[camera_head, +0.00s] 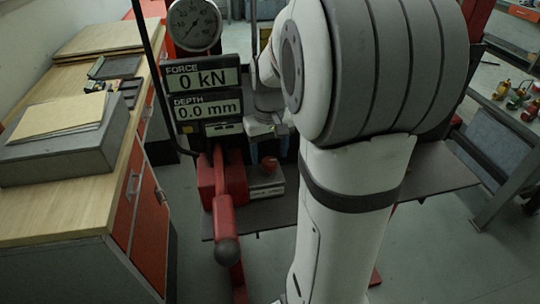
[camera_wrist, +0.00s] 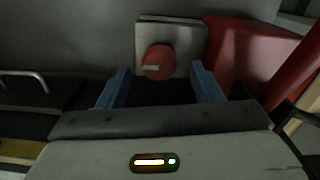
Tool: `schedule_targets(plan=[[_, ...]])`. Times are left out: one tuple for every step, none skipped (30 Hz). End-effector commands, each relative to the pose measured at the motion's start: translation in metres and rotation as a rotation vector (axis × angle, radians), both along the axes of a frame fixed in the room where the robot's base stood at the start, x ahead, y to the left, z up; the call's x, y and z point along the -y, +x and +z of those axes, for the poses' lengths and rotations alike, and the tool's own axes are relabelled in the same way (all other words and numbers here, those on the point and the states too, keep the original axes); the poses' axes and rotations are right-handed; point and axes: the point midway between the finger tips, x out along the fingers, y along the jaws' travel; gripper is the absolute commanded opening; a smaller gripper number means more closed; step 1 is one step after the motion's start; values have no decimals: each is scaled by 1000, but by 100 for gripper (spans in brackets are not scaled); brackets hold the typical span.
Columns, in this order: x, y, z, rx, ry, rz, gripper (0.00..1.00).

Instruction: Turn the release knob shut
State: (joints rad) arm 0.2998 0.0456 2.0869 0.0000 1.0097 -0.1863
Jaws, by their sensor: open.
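The release knob (camera_wrist: 158,58) is a round red knob with a pale pointer mark, lying roughly level in the wrist view. It sits on a light metal plate (camera_wrist: 186,39). In the head view the knob (camera_head: 269,165) shows small and red below my gripper (camera_head: 268,149). In the wrist view my gripper (camera_wrist: 160,68) is open, with one blue finger to the left and one to the right of the knob. Gaps show on both sides, and I see no contact. How far the fingertips are from the knob in depth is unclear.
A red press has a lever handle (camera_head: 225,218) left of the knob. Its display (camera_head: 203,92) reads force 0 kN and depth 0.0 mm, below a round gauge (camera_head: 194,24). A wooden-topped bench (camera_head: 60,215) stands at left. My arm hides much of the right side.

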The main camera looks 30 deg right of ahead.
Motion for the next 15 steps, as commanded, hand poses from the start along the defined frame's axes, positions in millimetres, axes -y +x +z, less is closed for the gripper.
schedule_targets(plan=[[0,-1,-7,-3,1,-1,59],[0,-1,-11,-4,1,-1,59],[1,0,-15,-2,0,-2,59],[1,0,-18,-2,0,-2,59],[1,-1,-21,-2,0,-2,59],[1,-1,-23,-1,0,-2,59],[1,0,-25,0,0,-3,59],[1,-1,-26,0,0,-3,59],[1,0,-27,0,0,-3,59],[1,0,-27,0,0,-3,59],[1,0,-27,0,0,-3,59],[1,0,-27,0,0,-4,59],[1,0,-27,0,0,-4,59],[2,0,-27,0,0,-4,59],[2,0,-27,1,0,-4,59]])
